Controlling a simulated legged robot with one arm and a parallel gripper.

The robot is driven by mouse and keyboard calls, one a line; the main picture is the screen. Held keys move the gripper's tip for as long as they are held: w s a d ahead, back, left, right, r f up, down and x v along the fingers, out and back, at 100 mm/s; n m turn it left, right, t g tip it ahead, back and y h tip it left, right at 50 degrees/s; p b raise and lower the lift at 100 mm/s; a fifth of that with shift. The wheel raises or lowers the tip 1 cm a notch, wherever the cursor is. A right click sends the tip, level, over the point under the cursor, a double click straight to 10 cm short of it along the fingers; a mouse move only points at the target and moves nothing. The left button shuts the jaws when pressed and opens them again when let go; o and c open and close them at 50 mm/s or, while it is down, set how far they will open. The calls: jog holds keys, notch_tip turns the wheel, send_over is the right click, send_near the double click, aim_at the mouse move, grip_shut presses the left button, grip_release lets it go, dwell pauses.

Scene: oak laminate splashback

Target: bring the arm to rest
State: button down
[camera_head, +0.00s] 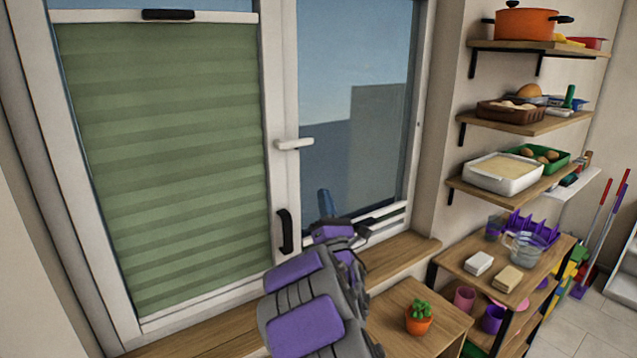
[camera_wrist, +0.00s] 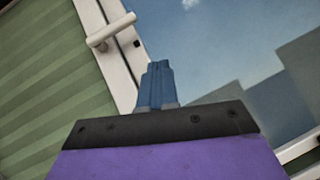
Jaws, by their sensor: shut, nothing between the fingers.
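My arm, grey and purple, rises from the bottom middle of the head view toward the window. My gripper (camera_head: 326,203) is at its end, in front of the lower part of the right window pane. In the wrist view my gripper (camera_wrist: 157,75) shows blue fingers pressed together, pointing at the window. The fingers are shut with nothing between them. The white window handle (camera_head: 294,144) is up and to the left of the fingers. It also shows in the wrist view (camera_wrist: 110,32), apart from the fingers.
A green blind (camera_head: 170,160) covers the left pane. A wooden sill (camera_head: 405,250) runs below. A small potted plant (camera_head: 419,318) stands on a wooden surface right of my arm. Wall shelves (camera_head: 535,122) with pots and dishes and a kitchen rack (camera_head: 480,300) stand at right.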

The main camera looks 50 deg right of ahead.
jog(key=shift+s+f+b, duration=0.55)
jog(key=shift+s+f, duration=0.25)
jog(key=shift+s, duration=0.1)
